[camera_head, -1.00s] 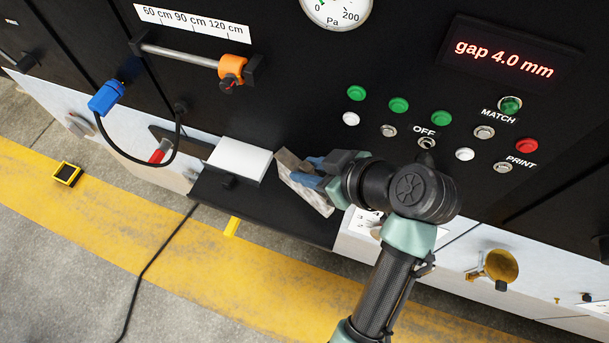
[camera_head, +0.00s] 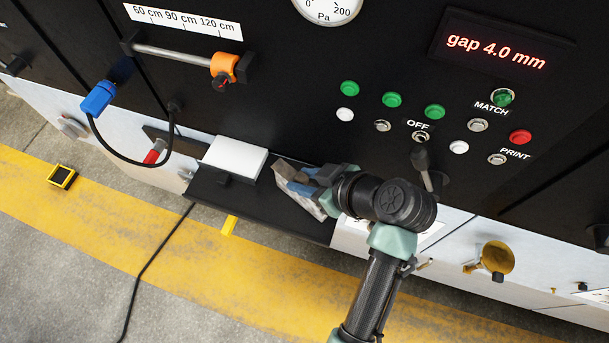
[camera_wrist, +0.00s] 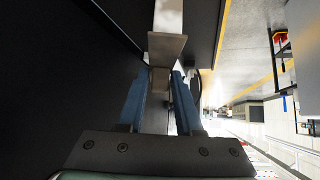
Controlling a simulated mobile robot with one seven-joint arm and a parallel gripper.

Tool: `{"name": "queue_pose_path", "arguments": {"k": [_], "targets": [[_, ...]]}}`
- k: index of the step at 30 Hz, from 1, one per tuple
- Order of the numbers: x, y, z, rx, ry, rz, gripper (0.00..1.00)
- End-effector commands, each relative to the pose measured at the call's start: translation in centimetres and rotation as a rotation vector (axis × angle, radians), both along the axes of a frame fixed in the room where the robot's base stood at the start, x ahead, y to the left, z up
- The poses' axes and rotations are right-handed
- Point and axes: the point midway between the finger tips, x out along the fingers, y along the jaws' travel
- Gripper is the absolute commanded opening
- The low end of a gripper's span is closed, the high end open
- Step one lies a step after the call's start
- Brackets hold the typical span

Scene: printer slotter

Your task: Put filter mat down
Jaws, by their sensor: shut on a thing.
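My gripper (camera_head: 300,182) is shut on a grey, stained filter mat (camera_head: 308,204) above the right part of a black shelf (camera_head: 265,213). The held mat is tilted, and I cannot tell whether its lower edge touches the shelf. In the wrist view my gripper (camera_wrist: 160,85) has its blue fingers on either side of a grip piece on the mat (camera_wrist: 167,45). A clean white mat or block (camera_head: 235,157) lies on the left part of the shelf, beside the held one. Its white surface also shows at the top of the wrist view (camera_wrist: 168,15).
The black machine front with buttons (camera_head: 435,112) rises behind the shelf. A black lever (camera_head: 424,168) stands out close to my arm. A blue plug (camera_head: 98,97) with a black cable hangs at left. Some bare shelf lies in front of the white block.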

Motion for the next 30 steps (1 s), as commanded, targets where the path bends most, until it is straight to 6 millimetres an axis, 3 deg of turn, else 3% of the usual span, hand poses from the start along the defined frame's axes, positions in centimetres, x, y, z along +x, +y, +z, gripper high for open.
{"name": "queue_pose_path", "arguments": {"k": [2, 3, 8, 17, 22, 30], "targets": [[0.0, 0.0, 0.0, 0.001, -0.001, 0.000, 0.00], [0.0, 0.0, 0.0, 0.000, 0.000, 0.000, 0.36], [0.0, 0.0, 0.0, 0.000, 0.000, 0.000, 0.64], [0.0, 0.0, 0.1, 0.000, 0.000, 0.000, 0.64], [0.0, 0.0, 1.7, 0.000, -0.001, 0.001, 0.64], [-2.7, -3.5, 5.1, -0.003, -0.005, -0.005, 0.64]]}}
